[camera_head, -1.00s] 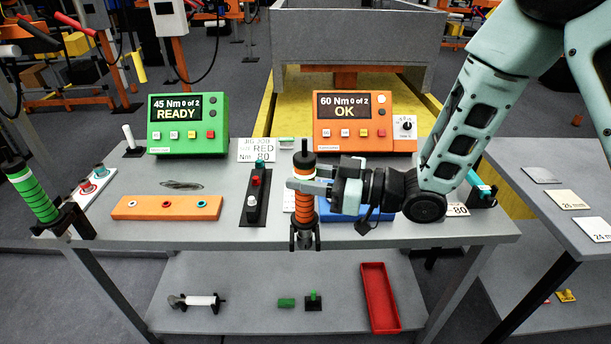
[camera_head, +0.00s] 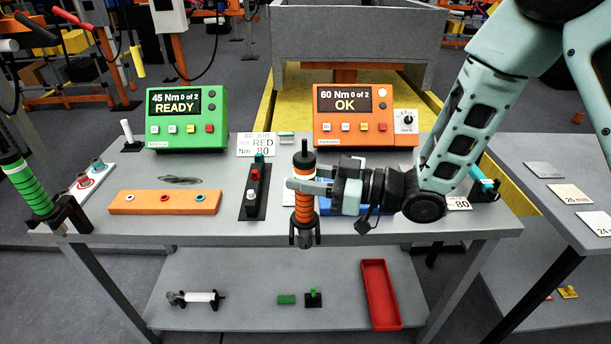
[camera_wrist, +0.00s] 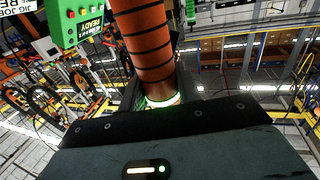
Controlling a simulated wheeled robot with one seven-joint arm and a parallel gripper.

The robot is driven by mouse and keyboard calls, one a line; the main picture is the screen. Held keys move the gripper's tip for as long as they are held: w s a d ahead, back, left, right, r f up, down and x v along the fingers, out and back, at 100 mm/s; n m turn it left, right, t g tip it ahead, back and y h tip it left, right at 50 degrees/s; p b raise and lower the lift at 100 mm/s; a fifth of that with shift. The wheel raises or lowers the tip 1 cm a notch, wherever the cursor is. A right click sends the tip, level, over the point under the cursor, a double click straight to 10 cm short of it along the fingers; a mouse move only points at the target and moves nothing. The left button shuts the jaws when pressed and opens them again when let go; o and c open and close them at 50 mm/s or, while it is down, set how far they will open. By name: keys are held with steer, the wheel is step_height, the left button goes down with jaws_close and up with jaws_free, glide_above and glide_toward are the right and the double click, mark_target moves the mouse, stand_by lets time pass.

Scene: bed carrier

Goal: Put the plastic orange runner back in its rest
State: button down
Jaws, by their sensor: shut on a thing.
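The orange runner (camera_head: 304,211) is an upright cylinder with dark rings, a white band and a black top. It stands at the front edge of the bench (camera_head: 230,224). My gripper (camera_head: 304,186) comes in from the right and is shut around its upper part. A dark forked holder, apparently the rest (camera_head: 303,238), shows at the runner's lower end on the bench edge. I cannot tell whether the runner is fully seated. In the wrist view, the runner (camera_wrist: 143,45) rises from between the jaws, with a bright ring at its base.
A green runner (camera_head: 37,192) stands at the bench's left corner. An orange strip with sockets (camera_head: 165,203) and a black stand (camera_head: 254,200) lie left of my gripper. An orange controller (camera_head: 365,116) reads OK; a green controller (camera_head: 187,118) reads READY. A red tray (camera_head: 380,295) lies below.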

steer(key=shift+f+b, duration=0.6)
steer(key=shift+f, duration=0.1)
steer(key=c, duration=0.9)
jaws_free()
steer(key=shift+d, duration=0.1)
steer(key=b+v, duration=0.3)
steer(key=v, duration=1.4)
